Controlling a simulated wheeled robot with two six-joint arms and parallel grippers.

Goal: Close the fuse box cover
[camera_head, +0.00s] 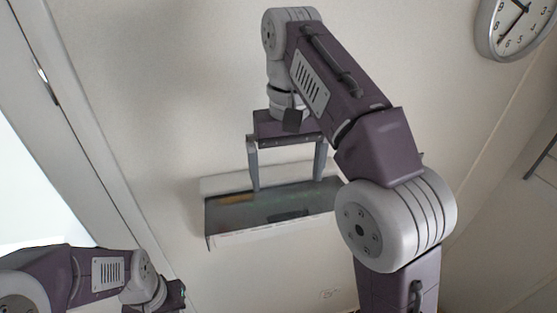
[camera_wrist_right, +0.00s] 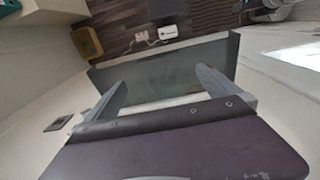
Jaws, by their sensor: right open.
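The fuse box (camera_head: 222,184) is a pale, wide box on the wall in the middle of the head view. Its dark see-through cover (camera_head: 226,217) stands out from the wall, swung open. In the right wrist view the cover is a grey-green panel (camera_wrist_right: 160,82) beyond the fingers. My right gripper (camera_head: 287,184) is open and empty, its two fingers spread and pointing down over the cover. I cannot tell whether the fingertips touch it. My left gripper (camera_head: 172,297) shows partly at the lower left, away from the box; its jaws are not clear.
A round clock (camera_head: 512,25) hangs at the upper right. A bright opening with a pale frame (camera_head: 85,110) is on the left. The wrist view shows a brown box (camera_wrist_right: 87,43) and a small white item (camera_wrist_right: 168,32) below.

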